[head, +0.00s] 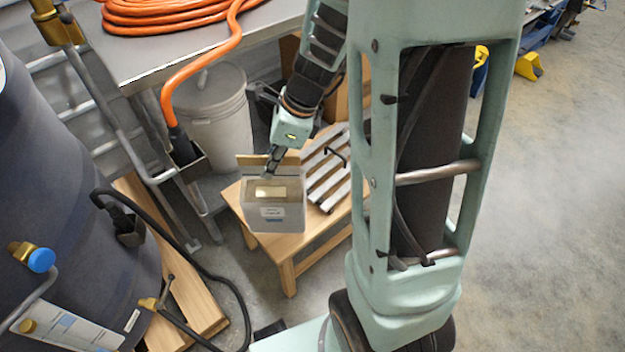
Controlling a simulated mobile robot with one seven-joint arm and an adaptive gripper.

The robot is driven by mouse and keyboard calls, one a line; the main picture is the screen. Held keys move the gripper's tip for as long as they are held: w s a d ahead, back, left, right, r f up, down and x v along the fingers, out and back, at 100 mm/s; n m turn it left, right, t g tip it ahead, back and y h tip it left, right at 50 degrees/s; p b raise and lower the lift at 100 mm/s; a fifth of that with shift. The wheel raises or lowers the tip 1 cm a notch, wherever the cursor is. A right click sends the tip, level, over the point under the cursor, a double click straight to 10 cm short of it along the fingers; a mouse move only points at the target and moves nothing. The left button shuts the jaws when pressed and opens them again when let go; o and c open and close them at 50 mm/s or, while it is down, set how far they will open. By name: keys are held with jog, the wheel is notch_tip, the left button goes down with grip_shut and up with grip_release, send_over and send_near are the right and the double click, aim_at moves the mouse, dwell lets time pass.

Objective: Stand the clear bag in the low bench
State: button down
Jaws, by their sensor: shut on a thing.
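The clear bag (285,221) is a see-through, box-shaped bag with a white label on its front and pale contents inside. It hangs or stands upright at the left front part of the low bench (290,245), a light wooden bench in the middle of the head view. My gripper (270,170) points down and is shut on the bag's top edge. The fingertips are small and partly hidden at the rim. I cannot tell whether the bag's underside touches the bench top.
A grey slatted rack (329,178) lies on the bench to the right of the bag. A white lidded bucket (215,125) stands behind left. A metal table (165,62) with an orange hose (190,18) is above. A large dark drum (60,180) and black cable are at left.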

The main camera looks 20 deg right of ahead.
aim_at(287, 169)
jog(key=m, duration=0.1)
jog(key=s+m+t, duration=0.1)
jog(key=m, duration=0.1)
jog(key=s+d+m+h, duration=0.1)
jog(key=m, duration=0.1)
jog(key=shift+d+t, duration=0.1)
jog(key=shift+t, duration=0.3)
jog(key=m, duration=0.1)
jog(key=s+d+m+h, duration=0.1)
jog(key=m, duration=0.1)
jog(key=s+m+h, duration=0.1)
jog(key=shift+d+f+m+t+p, duration=0.3)
jog(key=shift+d+m+t+p, duration=0.1)
